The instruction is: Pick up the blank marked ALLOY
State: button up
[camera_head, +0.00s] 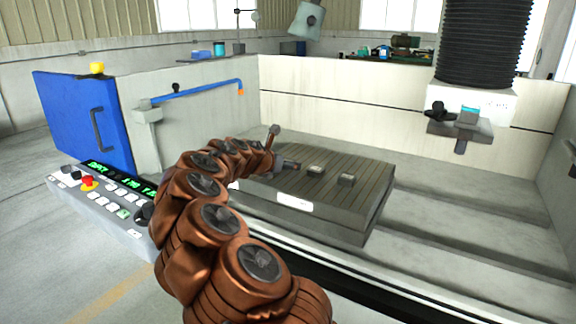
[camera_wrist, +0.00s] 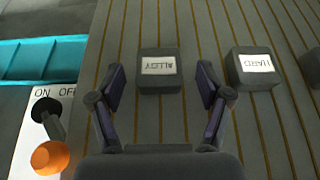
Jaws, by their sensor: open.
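The blank marked ALLOY (camera_wrist: 158,58) is a grey block with a white label, upside down in the wrist view. It lies on the grooved table (camera_wrist: 225,25). My gripper (camera_wrist: 160,75) is open, with one finger on each side of this blank and visible gaps between. The fingers appear empty.
A second labelled blank (camera_wrist: 254,67) stands right of the ALLOY one, its word hard to read. Another block (camera_wrist: 313,66) is cut off at the right edge. An orange knob (camera_wrist: 50,157) and ON/OFF panel are at left. The machine head (camera_head: 470,105) hangs above right.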

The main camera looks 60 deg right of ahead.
jog(key=shift+c, duration=0.3)
grip_shut()
dwell(0.3)
